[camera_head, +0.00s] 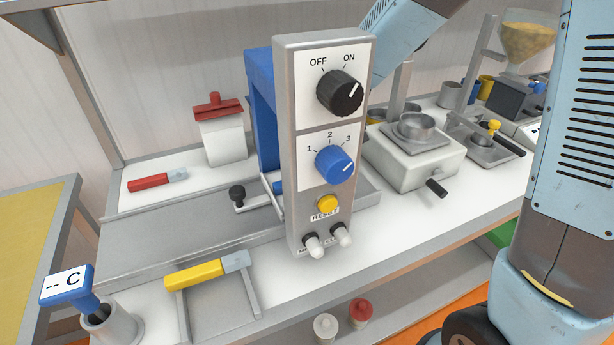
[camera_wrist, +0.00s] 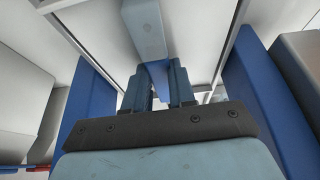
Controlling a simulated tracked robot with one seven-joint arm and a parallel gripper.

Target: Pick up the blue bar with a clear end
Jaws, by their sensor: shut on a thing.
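The blue bar shows in the wrist view, with its blue part (camera_wrist: 158,70) between my fingers and its pale clear end (camera_wrist: 144,30) reaching up and away from them. My gripper (camera_wrist: 167,84) is shut on the blue part. In the head view my gripper is hidden behind the control panel (camera_head: 308,190); a small blue piece (camera_head: 278,186) shows at the panel's left edge, and I cannot tell whether it is the bar.
A blue machine frame (camera_head: 262,105) stands behind the panel; blue walls (camera_wrist: 250,85) flank my gripper closely. A yellow bar (camera_head: 195,273) and a red bar (camera_head: 149,182), both with clear ends, lie to the left. A white machine (camera_head: 415,160) stands right.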

